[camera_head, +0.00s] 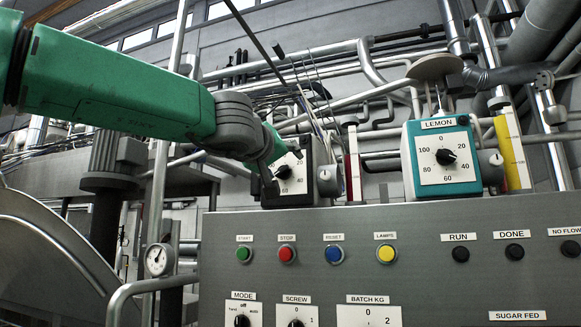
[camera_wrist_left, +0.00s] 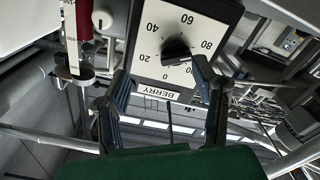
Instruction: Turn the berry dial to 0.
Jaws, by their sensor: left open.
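The berry dial (camera_head: 296,180) is a dark box with a white face, partly hidden behind my left gripper (camera_head: 279,165) in the head view. The wrist view shows its face (camera_wrist_left: 158,40) upside down, with a BERRY label, a scale from 0 upward and a black knob (camera_wrist_left: 176,50). I cannot read the knob's exact setting. My left gripper also shows in the wrist view (camera_wrist_left: 162,72). It is open in front of the dial's 0 side; one finger is close to the knob, and contact is unclear. Nothing is between the fingers. My right gripper is not in view.
A teal lemon dial (camera_head: 444,158) stands to the right on the grey console (camera_head: 400,225). The console front carries several coloured buttons, indicator lamps and lower knobs. A red-filled gauge tube (camera_wrist_left: 78,30) stands beside the berry dial. Pipes fill the background.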

